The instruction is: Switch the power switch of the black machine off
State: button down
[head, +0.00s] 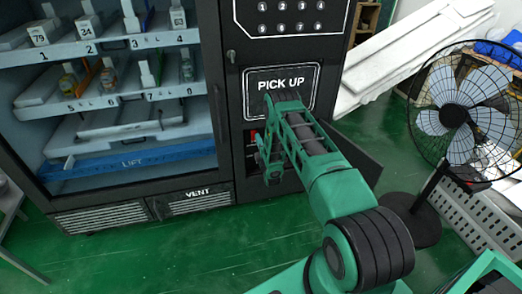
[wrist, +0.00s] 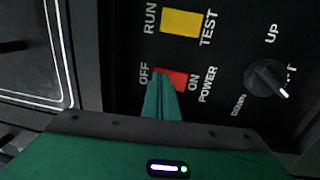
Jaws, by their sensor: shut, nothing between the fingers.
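The black machine (head: 228,90) is a vending machine in the head view. Its red power switch (wrist: 175,77) shows in the wrist view between the OFF and ON labels, OFF on the left and ON on the right. My green gripper (wrist: 160,78) is shut and empty. Its fingertips are in front of the switch's left, OFF-side part and hide some of it. I cannot tell whether they touch it or which side is pressed. In the head view my gripper (head: 263,160) is at the control area below the PICK UP panel, and my arm hides much of that area.
A yellow RUN/TEST switch (wrist: 181,22) is above the power switch, and a black UP/DOWN knob (wrist: 266,78) is to its right. An open black panel door (head: 358,155) is right of my arm. A standing fan (head: 455,115) is farther right. Green floor is clear in front of the machine.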

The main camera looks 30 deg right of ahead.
jog(key=a+r+v, duration=0.1)
jog(key=r+v, duration=0.1)
jog(key=v, duration=1)
jog(key=shift+r, duration=0.3)
